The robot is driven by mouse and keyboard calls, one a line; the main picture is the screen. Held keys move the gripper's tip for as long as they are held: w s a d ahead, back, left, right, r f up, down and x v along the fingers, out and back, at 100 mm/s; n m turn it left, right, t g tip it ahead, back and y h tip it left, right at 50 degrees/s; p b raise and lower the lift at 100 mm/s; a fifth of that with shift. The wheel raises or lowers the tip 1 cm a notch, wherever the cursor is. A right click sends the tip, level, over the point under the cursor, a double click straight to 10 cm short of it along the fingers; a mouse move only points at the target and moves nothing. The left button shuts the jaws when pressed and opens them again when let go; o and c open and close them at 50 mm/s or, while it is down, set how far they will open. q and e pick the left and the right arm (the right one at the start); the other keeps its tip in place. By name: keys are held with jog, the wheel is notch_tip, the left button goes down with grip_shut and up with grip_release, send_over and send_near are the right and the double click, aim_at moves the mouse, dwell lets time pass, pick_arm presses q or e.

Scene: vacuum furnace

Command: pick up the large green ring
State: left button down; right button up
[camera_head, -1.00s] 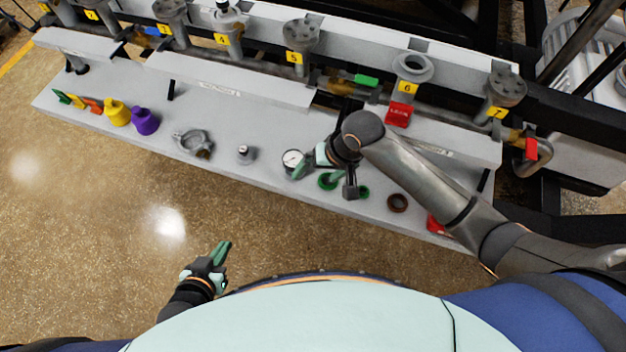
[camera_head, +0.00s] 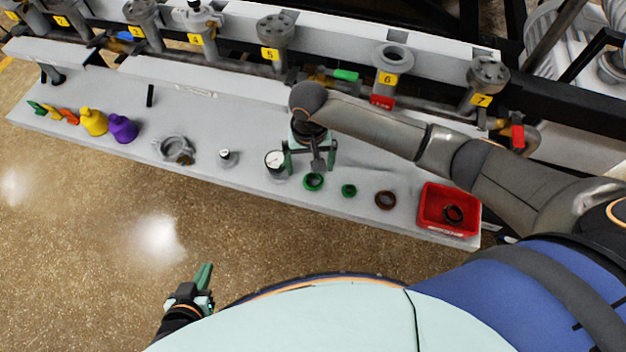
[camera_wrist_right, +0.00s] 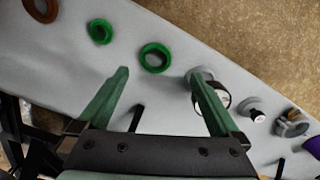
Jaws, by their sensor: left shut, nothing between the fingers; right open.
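The large green ring (camera_head: 313,182) lies flat on the grey bench near its front edge. A smaller green ring (camera_head: 349,190) lies to its right. My right gripper (camera_head: 310,158) is open and empty above the bench, just behind the large green ring. In the right wrist view the large green ring (camera_wrist_right: 155,57) lies beyond the open fingertips (camera_wrist_right: 160,75), and the smaller green ring (camera_wrist_right: 100,31) lies to its left. My left gripper (camera_head: 204,278) is shut and empty, low in front of the bench over the floor.
A pressure gauge (camera_head: 275,161) stands close left of the right gripper. A brown ring (camera_head: 385,200) and a red bin (camera_head: 431,205) holding a dark ring (camera_head: 453,213) are to the right. Numbered pipe fittings line the back of the bench.

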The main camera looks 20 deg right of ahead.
aim_at(313, 180)
jog(key=f, duration=0.3)
jog(key=f+b, duration=0.1)
jog(key=shift+s+d+f, duration=0.25)
jog(key=shift+d+f, duration=0.05)
jog(key=shift+d, duration=0.05)
jog(key=shift+f, duration=0.3)
pick_arm(q)
jog(key=shift+w+d+f, duration=0.2)
jog(key=shift+w+d, duration=0.05)
jog(key=shift+w, duration=0.05)
pick_arm(e)
jog(key=c, duration=1.4)
jog(key=shift+r, duration=0.1)
